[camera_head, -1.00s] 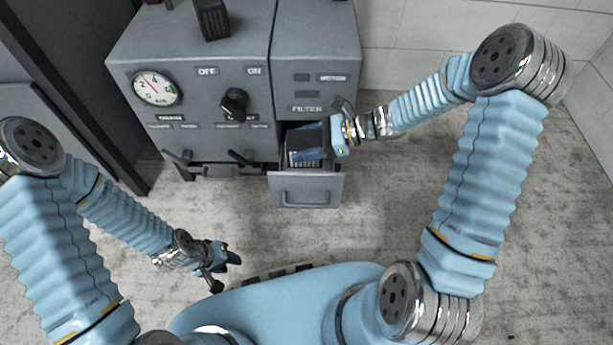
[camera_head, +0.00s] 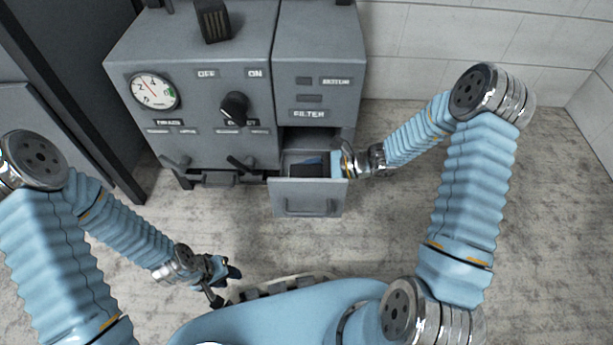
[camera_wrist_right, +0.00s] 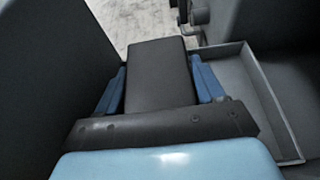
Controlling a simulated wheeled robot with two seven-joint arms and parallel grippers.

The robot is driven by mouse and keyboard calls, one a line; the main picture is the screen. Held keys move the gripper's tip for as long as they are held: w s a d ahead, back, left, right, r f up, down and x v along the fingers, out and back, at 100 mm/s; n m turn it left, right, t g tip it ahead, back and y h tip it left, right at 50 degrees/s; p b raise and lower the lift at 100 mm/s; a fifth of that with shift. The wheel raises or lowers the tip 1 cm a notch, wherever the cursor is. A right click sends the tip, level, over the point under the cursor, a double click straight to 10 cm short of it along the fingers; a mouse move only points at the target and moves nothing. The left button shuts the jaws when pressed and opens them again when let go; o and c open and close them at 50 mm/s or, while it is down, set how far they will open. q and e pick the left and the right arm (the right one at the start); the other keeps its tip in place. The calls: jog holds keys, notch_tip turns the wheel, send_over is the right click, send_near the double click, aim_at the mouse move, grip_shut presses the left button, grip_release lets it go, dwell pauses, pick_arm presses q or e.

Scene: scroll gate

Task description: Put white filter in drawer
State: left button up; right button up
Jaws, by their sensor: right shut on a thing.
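The open drawer (camera_head: 308,202) sticks out of the machine under the FILTER label. My right gripper (camera_head: 315,165) reaches into it from the right. In the right wrist view its two blue fingers (camera_wrist_right: 160,84) are shut on the filter (camera_wrist_right: 160,65), a dark grey block from this side; no white face shows. In the head view the filter (camera_head: 308,171) is a dark shape low inside the drawer, partly hidden by the drawer front. Whether it touches the drawer floor I cannot tell. My left gripper (camera_head: 225,285) hangs open and empty over the floor, left of my base.
The grey machine (camera_head: 190,100) carries a round gauge (camera_head: 153,91), a black knob (camera_head: 235,106) and lower handles (camera_head: 240,163). A dark slotted block (camera_head: 212,20) stands on top. The floor in front of the drawer is clear. A white wall (camera_head: 450,50) is behind.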

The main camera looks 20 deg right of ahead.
jog(key=shift+f, duration=0.15)
jog(key=o, duration=1.1)
jog(key=shift+r, duration=0.25)
jog(key=shift+d+r, duration=0.15)
jog(key=shift+d, duration=0.15)
jog(key=p+v, duration=0.2)
jog(key=v, duration=0.9)
jog(key=shift+s+d, duration=0.15)
